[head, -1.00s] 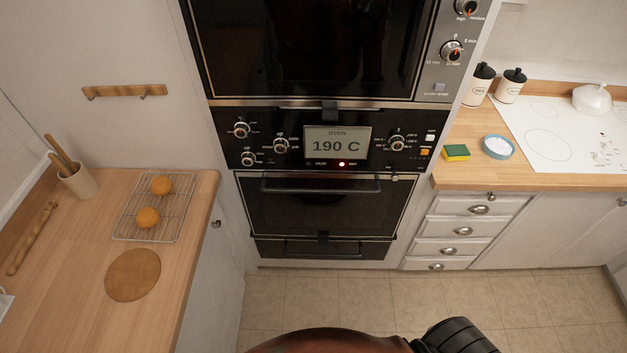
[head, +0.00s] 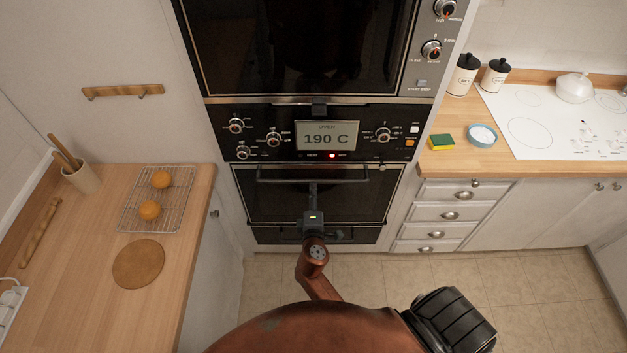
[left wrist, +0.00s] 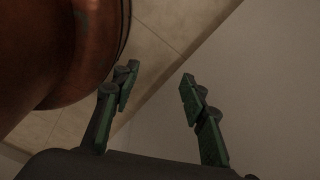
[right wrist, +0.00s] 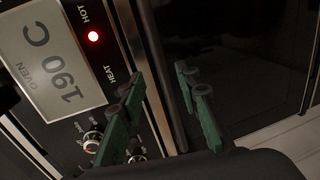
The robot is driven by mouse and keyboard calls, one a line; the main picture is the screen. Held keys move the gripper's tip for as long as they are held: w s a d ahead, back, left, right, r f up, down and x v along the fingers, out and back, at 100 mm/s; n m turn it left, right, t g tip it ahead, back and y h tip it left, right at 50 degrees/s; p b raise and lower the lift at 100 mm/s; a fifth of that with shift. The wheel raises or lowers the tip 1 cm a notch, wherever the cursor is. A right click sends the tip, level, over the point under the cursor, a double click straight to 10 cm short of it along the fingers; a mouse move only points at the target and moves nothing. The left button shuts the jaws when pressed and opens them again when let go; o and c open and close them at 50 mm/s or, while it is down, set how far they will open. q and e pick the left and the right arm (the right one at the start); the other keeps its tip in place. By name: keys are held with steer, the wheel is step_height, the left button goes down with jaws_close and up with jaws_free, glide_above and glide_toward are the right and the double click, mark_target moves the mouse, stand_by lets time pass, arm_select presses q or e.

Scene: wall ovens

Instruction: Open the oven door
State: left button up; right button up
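The oven door (head: 274,204) is a dark glass front below the control panel, and it is shut. Its dark bar handle (head: 275,180) runs across the top. In the head view my right gripper (head: 313,187) is in front of the door, its fingers pointing up at the handle. In the right wrist view its two green-sided fingers (right wrist: 158,80) are apart, close to the panel and door edge. I cannot tell whether they touch the handle. My left gripper (left wrist: 159,78) shows only in its wrist view, open and empty, near the floor.
The control panel (head: 205,132) has knobs and a display (head: 327,134) reading 190 C. A lower drawer front (head: 362,235) sits under the door. A wooden counter (head: 180,265) stands left, white drawers (head: 436,217) right. Tiled floor (head: 545,280) is free in front.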

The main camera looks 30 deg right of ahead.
mark_target(313, 181)
steer(key=x, duration=0.7)
steer(key=shift+w+f, duration=0.1)
steer(key=shift+w, duration=0.1)
steer(key=shift+c, duration=0.7)
jaws_close()
